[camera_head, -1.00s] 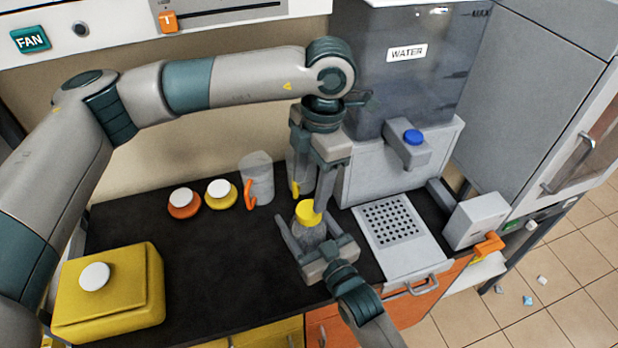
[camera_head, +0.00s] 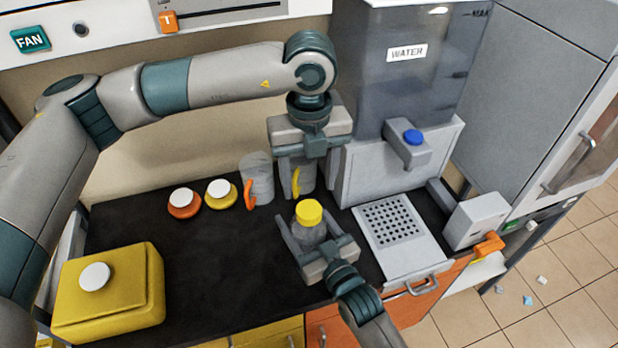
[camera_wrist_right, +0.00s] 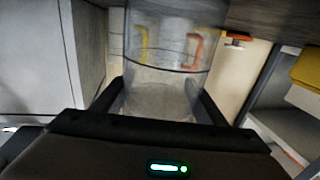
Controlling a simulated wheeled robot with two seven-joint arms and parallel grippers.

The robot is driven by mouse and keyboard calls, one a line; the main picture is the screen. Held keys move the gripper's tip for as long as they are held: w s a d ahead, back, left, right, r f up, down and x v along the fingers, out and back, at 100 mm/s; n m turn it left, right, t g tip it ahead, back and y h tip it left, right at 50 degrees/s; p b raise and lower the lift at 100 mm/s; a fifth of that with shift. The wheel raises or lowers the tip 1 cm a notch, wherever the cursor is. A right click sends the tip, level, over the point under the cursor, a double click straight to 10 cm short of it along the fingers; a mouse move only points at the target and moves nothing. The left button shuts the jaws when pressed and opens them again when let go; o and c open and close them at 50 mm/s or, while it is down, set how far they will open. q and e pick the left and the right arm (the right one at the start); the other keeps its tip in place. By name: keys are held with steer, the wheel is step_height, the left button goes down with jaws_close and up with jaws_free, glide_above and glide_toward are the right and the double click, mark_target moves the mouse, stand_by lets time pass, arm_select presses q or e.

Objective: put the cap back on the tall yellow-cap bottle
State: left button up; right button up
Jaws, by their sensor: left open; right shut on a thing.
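The tall bottle (camera_head: 309,238) is a clear grey vessel standing on the black worktop, with its yellow cap (camera_head: 309,212) seated on top. My right gripper (camera_head: 321,246) is shut around the bottle's body from the front. The right wrist view shows the clear bottle (camera_wrist_right: 165,95) between my right gripper's two fingers (camera_wrist_right: 160,100); its cap is out of that view. My left gripper (camera_head: 308,165) is open, pointing down, above and behind the bottle, apart from the cap. Its fingers are near the yellow-handled jug (camera_head: 297,183), partly hiding it.
An orange-handled jug (camera_head: 257,180) stands left of the yellow-handled one. Orange (camera_head: 184,205) and yellow (camera_head: 221,194) round items with white tops sit further left. A yellow box (camera_head: 120,300) is at the front left. The water dispenser (camera_head: 390,165) rises at the right. The middle-left worktop is clear.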

mark_target(309, 209)
arm_select(q)
steer(key=shift+n, duration=0.3)
steer(key=shift+f, duration=0.1)
steer(key=shift+f, duration=3.9)
